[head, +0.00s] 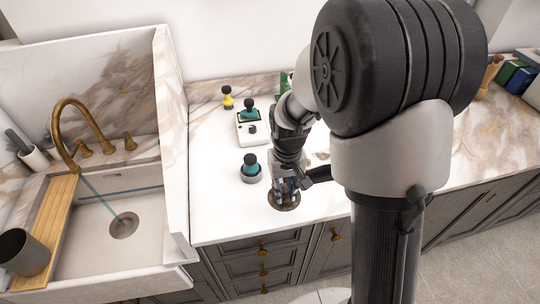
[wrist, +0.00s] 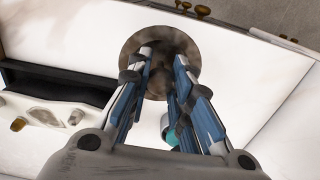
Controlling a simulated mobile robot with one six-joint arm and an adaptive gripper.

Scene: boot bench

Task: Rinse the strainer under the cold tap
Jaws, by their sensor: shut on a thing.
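The strainer is a round, mottled brown disc (head: 284,203) at the front of the white counter, right of the sink. It also shows in the wrist view (wrist: 185,45) at the fingertips. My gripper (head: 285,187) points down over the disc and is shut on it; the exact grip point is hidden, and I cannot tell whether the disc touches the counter. The brass tap (head: 80,115) arches over the white sink (head: 80,255) at the left. Two brass handles (head: 130,143) stand beside the tap.
The sink's tall marbled side wall (head: 172,140) stands between counter and basin. A wooden board (head: 52,225) and a dark cup (head: 24,252) are at the sink's left.

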